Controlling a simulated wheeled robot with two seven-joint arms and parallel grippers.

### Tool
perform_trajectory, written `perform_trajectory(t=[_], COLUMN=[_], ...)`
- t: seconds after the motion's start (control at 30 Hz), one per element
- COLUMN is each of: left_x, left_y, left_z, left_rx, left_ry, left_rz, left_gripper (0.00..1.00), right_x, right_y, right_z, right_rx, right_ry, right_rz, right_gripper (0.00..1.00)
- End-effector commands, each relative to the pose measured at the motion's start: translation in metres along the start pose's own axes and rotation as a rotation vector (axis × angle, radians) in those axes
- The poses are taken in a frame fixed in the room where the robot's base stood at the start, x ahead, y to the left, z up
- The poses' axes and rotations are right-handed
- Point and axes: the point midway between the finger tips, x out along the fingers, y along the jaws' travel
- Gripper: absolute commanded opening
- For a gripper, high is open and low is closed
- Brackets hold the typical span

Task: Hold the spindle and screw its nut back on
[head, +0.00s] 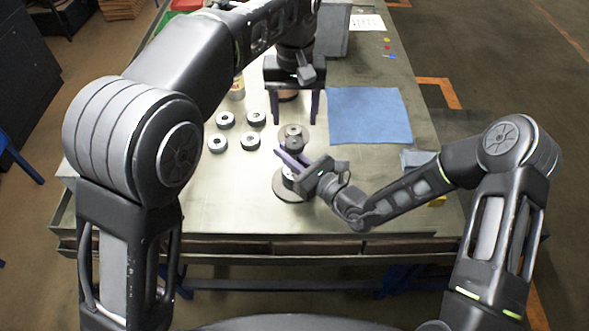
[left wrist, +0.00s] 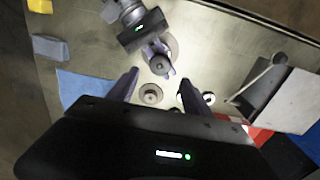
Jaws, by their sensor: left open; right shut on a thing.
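The spindle stands on a round base plate (head: 283,192) near the table's front. In the left wrist view the spindle's top (left wrist: 159,64) is dark and round. My left gripper (head: 295,120) points down behind the spindle, open and empty. A small round piece with a central hole (left wrist: 150,93) shows between its fingers in that view, apparently on the table below. It may be the nut, but I cannot tell.
Several grey and black discs (head: 250,141) lie to the left of the spindle. A can (head: 237,88) stands behind them. A blue cloth (head: 370,116) lies to the right, and a grey bin (head: 333,35) stands at the back. The table's front left is clear.

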Motion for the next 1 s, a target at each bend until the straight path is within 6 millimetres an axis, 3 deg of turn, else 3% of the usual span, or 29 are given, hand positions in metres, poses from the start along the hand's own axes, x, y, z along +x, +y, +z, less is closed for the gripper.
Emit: perform_trajectory(t=[0.27, 0.7, 1.0], left_x=[0.017, 0.074, 0.08], left_y=[0.0, 0.0, 0.0], left_z=[0.0, 0.0, 0.0], left_rx=[0.002, 0.002, 0.002], left_ry=[-0.002, 0.0, 0.001], left_rz=[-0.002, -0.001, 0.0], left_gripper=[0.58, 0.58, 0.58], right_x=[0.0, 0.0, 0.0], right_y=[0.0, 0.0, 0.0], right_z=[0.0, 0.0, 0.0], right_rx=[0.0, 0.0, 0.0], right_ry=[-0.001, -0.001, -0.001], right_rz=[0.0, -0.001, -0.001], right_gripper=[0.0, 0.0, 0.0])
